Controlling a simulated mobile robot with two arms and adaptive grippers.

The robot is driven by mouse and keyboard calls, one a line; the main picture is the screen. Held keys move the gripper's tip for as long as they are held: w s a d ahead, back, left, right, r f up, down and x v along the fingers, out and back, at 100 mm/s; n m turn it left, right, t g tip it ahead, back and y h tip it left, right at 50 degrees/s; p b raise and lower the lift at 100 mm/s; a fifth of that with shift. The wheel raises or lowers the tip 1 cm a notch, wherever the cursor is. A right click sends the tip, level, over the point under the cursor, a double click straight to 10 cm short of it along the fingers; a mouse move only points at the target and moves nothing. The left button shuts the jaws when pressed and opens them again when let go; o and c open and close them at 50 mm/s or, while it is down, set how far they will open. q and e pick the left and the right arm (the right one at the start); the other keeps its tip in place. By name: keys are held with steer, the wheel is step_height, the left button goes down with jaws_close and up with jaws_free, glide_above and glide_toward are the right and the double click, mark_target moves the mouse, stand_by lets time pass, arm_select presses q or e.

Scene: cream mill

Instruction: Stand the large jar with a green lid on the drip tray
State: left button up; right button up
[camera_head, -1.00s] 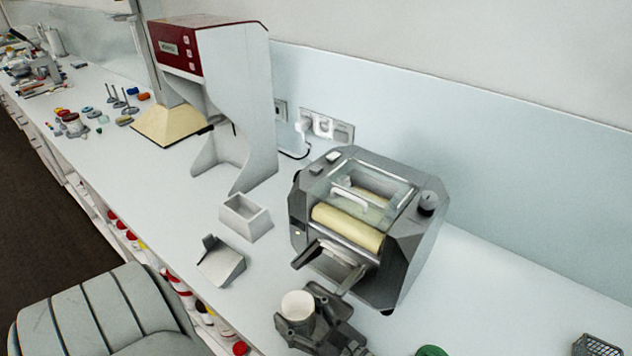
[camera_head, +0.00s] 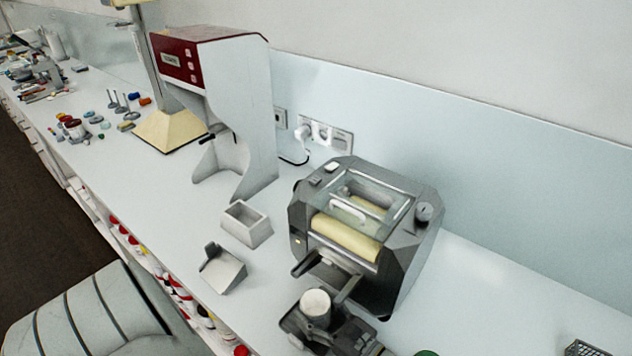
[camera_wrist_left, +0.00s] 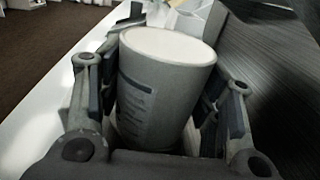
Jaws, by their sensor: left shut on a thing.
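My left gripper (camera_head: 312,322) is shut on a pale jar with a flat white top (camera_head: 316,302), held upright in front of the roller mill (camera_head: 402,262). In the left wrist view the jar (camera_wrist_left: 160,95) stands between the two fingers and has a dark printed label; no green shows on it. A green lid (camera_head: 427,353) shows at the bottom edge of the head view, and the rest of that thing is cut off. A grey tray-like part juts from the mill's front under the rollers; I cannot tell whether it is the drip tray. My right gripper is out of view.
A small grey scoop-shaped piece (camera_head: 223,270) and an open white box (camera_head: 247,224) stand left of the mill. A tall red and white machine (camera_head: 235,110) is behind them. A dark basket (camera_head: 588,348) is at bottom right.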

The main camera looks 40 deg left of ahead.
arm_select(q)
steer(key=shift+f, duration=0.1)
steer(key=o, duration=0.8)
steer(key=shift+o, duration=0.2)
